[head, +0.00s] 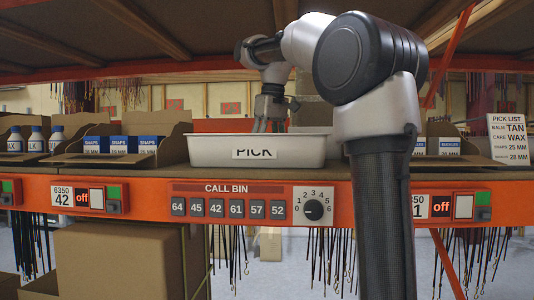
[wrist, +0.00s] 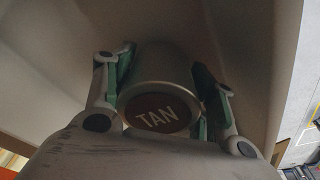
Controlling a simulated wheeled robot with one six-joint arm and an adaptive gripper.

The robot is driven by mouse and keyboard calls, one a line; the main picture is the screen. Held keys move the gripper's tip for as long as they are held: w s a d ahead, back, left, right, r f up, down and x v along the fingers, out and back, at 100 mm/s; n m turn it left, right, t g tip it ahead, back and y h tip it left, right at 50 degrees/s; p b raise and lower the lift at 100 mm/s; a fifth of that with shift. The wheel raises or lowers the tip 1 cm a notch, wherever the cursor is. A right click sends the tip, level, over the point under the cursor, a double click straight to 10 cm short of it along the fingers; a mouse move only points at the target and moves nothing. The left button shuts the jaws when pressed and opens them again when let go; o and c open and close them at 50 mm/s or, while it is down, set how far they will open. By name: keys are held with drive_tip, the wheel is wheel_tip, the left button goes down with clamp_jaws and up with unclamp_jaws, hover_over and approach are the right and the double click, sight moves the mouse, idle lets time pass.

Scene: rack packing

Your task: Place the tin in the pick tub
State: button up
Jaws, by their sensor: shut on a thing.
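The tin (wrist: 162,112) shows in the wrist view as a round metal can with a brown lid lettered TAN. My gripper (wrist: 163,90) is shut on it, with a green-padded finger at each side. In the head view my gripper (head: 268,122) points down into the white pick tub (head: 205,150), behind its front wall lettered PICK. The tub's front wall hides the fingertips and the tin there. In the wrist view pale tub surfaces (wrist: 50,50) surround the tin. I cannot tell whether the tin touches the tub's floor.
A BUCKLES carton (head: 449,147) and a pick list card (head: 507,138) stand at right. The orange shelf beam (head: 270,187) runs in front, and another shelf hangs above.

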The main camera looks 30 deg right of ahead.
drive_tip(key=shift+f, duration=0.7)
drive_tip(key=o, duration=1.2)
drive_tip(key=shift+f, duration=0.1)
drive_tip(key=shift+c, duration=0.2)
drive_tip(key=r, duration=0.4)
drive_tip(key=s+r, duration=0.1)
drive_tip(key=r, duration=0.3)
drive_tip(key=s+r, duration=0.1)
drive_tip(key=r, duration=0.3)
drive_tip(key=shift+d, duration=0.2)
